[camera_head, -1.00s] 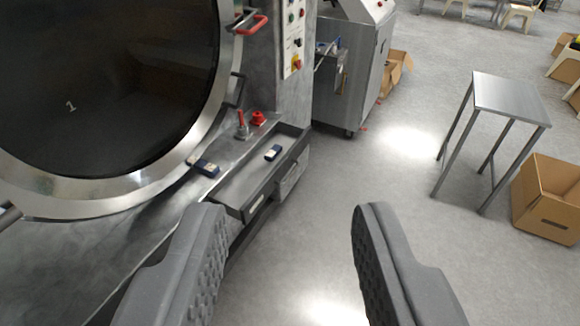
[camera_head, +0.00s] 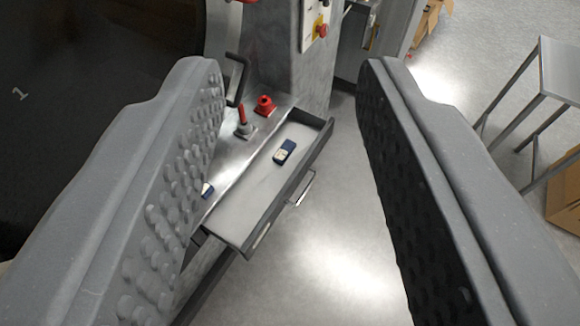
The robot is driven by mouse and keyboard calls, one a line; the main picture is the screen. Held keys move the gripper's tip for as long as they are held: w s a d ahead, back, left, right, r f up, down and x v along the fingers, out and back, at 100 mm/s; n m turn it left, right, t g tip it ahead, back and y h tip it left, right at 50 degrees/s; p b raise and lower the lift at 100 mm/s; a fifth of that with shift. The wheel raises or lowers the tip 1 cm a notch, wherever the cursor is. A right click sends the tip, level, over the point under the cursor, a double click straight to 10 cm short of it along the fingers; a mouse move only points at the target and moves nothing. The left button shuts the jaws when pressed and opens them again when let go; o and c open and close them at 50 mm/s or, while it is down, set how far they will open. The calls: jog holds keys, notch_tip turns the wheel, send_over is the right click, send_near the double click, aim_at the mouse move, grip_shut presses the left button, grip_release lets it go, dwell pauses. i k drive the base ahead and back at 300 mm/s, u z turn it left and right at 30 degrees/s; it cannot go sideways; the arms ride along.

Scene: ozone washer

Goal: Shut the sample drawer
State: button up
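The sample drawer (camera_head: 245,196) is a shallow grey metal tray pulled out from the front of the washer. A small blue and white item (camera_head: 285,151) lies inside it. A bar handle (camera_head: 304,188) sticks out from the drawer's front face. My gripper (camera_head: 283,75) is open and empty, with its two grey padded fingers wide apart. The drawer shows between the fingers, and the left finger hides part of its near left side. I cannot see any contact between the fingers and the drawer.
A red-handled lever (camera_head: 243,121) and a red knob (camera_head: 264,105) stand on the ledge behind the drawer. Another small blue item (camera_head: 206,190) is partly hidden by the left finger. A metal table (camera_head: 558,75) stands at the right. The floor right of the drawer is clear.

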aim_at(243, 216)
jog(key=z, duration=0.05)
jog(key=k, duration=1.05)
jog(key=u, duration=0.3)
jog(key=i, duration=1.6)
jog(key=z, duration=0.7)
